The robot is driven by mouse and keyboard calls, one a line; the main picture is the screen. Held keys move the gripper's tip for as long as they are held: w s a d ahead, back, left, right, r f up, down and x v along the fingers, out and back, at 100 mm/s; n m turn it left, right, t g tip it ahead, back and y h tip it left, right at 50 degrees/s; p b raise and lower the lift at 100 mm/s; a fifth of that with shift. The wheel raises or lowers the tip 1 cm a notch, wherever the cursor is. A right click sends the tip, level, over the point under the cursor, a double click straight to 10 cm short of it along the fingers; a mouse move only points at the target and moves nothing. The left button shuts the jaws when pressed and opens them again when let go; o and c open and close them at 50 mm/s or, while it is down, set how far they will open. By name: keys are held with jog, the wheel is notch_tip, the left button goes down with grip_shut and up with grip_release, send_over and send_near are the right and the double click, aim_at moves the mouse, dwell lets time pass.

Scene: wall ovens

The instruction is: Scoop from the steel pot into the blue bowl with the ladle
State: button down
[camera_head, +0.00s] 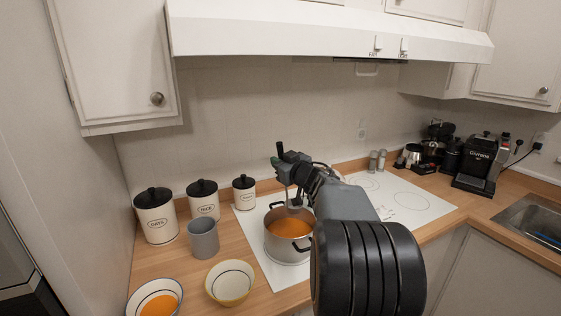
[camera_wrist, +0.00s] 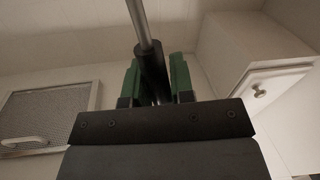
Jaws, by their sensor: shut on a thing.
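The steel pot (camera_head: 287,248) stands on the white cooktop with orange soup in it. The blue-rimmed bowl (camera_head: 137,294) is at the lower left, partly cut off by the picture's edge, with orange soup inside. My gripper (camera_head: 286,163) is above the pot. In the wrist view its green fingers (camera_wrist: 155,85) are shut on the dark handle of the ladle (camera_wrist: 152,65), whose steel shaft runs up out of view. In the head view the ladle's lower end hangs over the pot; I cannot tell whether it touches the soup.
A yellow-rimmed bowl (camera_head: 230,283) and a grey cup (camera_head: 203,239) stand left of the pot. Several lidded canisters (camera_head: 155,217) line the wall. The range hood (camera_head: 320,32) hangs above. The cooktop's right part (camera_head: 408,199) is mostly clear, with shakers (camera_head: 377,161) behind.

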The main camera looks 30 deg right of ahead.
notch_tip(320, 180, down, 13)
jog(key=b, duration=0.9)
jog(key=shift+a, duration=0.45)
jog(key=shift+w+f+b, duration=0.1)
jog(key=shift+f+b, duration=0.2)
jog(key=shift+f, duration=0.1)
dwell(0.6)
jog(key=shift+r, duration=0.15)
notch_tip(320, 180, up, 15)
jog(key=p, duration=1.4)
jog(key=shift+p, duration=0.4)
